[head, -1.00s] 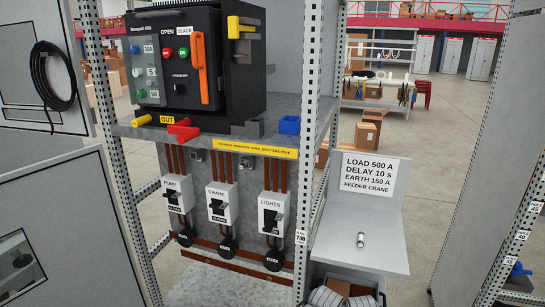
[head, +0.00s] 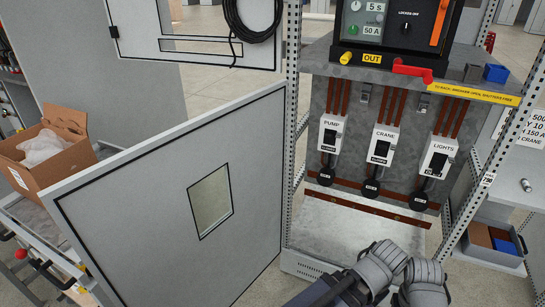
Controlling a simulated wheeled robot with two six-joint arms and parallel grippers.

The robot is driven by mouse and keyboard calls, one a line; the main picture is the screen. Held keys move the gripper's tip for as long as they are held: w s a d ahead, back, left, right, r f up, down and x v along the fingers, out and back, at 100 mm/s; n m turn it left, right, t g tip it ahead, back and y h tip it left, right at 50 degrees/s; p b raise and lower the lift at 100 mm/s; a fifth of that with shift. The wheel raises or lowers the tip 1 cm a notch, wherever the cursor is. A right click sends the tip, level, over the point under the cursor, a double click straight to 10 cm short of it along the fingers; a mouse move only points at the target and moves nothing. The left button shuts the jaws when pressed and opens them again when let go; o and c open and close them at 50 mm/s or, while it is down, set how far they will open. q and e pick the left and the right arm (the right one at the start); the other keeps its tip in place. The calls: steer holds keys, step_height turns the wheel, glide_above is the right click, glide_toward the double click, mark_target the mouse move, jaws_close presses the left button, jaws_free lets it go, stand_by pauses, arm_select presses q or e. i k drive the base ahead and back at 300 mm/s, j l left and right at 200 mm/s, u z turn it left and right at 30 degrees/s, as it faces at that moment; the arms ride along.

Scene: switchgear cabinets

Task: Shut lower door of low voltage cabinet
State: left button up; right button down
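The lower door (head: 175,205) of the low voltage cabinet is a grey panel with a dark edge line and a small window. It stands open, swung out to the left of the lower compartment. The compartment (head: 345,225) is exposed, with PUMP, CRANE and LIGHTS switches inside. My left gripper (head: 382,266) and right gripper (head: 425,280) appear as grey padded shapes close together at the bottom, in front of the compartment's floor. Both are apart from the door. Their fingertips are not clear, so I cannot tell whether they are open or shut.
An upper door panel (head: 200,28) with a coiled black cable hangs open above the lower door. A cardboard box (head: 45,150) sits on a cart at left. A perforated upright (head: 480,175) and a grey bin (head: 495,245) stand at right.

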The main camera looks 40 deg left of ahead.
mark_target(128, 216)
steer(key=k+j+z, duration=0.45)
steer(key=k+j, duration=1.4)
steer(key=j, duration=0.35)
steer(key=k+j+z, duration=0.1)
steer(key=j, duration=0.35)
steer(key=k+j, duration=0.1)
steer(key=j, duration=0.35)
steer(key=k+j, duration=0.1)
steer(key=j, duration=0.35)
steer(key=k+j+z, duration=0.1)
steer(key=j, duration=0.35)
steer(key=z, duration=0.75)
